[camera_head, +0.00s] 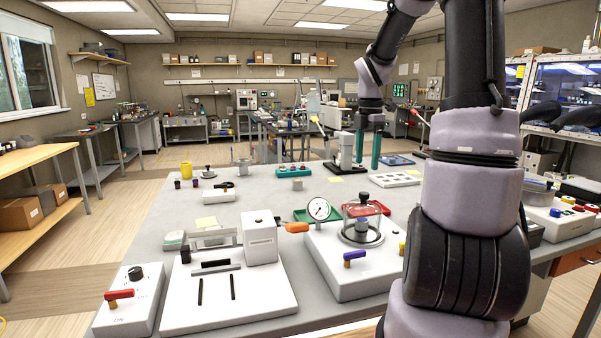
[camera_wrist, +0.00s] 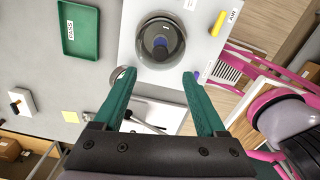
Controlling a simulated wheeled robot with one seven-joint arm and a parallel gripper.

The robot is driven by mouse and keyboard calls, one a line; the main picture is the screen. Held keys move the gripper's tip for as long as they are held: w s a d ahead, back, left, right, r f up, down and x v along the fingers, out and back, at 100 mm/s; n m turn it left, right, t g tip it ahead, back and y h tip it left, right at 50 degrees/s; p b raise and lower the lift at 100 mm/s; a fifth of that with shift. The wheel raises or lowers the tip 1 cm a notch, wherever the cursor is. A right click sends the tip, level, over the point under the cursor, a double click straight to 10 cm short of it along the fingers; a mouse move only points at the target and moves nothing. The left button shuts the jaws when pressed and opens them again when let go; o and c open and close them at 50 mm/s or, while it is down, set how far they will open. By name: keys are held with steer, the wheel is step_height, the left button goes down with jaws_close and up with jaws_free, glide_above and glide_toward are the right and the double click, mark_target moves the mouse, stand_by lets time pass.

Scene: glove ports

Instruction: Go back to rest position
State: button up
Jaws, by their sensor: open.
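My gripper (camera_head: 368,163) is raised above the far middle of the bench in the head view, its two teal fingers pointing down and apart. In the wrist view my gripper (camera_wrist: 159,75) is open, with nothing held between its fingers. Below it in that view is a round clear chamber (camera_wrist: 143,58) with a dark knob on top, on a white unit. That chamber (camera_head: 346,238) also shows in the head view, near the front of the bench. My arm covers part of the right side of the head view.
The grey bench (camera_head: 262,198) carries a white press-like device (camera_head: 240,290), a dial gauge (camera_head: 319,209), a yellow cup (camera_head: 186,168) and a red-handled box (camera_head: 127,305). A green tray (camera_wrist: 80,45) lies beside the chamber unit. Pink-framed structure (camera_wrist: 255,62) shows at right in the wrist view.

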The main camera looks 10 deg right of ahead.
steer(key=s+a+r+m+t, duration=0.2)
steer(key=s+a+r+m, duration=0.1)
steer(key=s+m, duration=0.3)
steer(key=s+a+r+m+t+y, duration=0.1)
steer(key=s+a+r+m, duration=0.3)
steer(key=m, duration=0.6)
steer(key=s+a+r+m+t+y, duration=0.1)
steer(key=s+a+r+m+t, duration=0.3)
steer(key=s+a+m, duration=0.2)
steer(key=s+m, duration=0.2)
steer(key=s, duration=0.1)
steer(key=shift+s+a+r, duration=0.15)
steer(key=shift+s+r, duration=0.1)
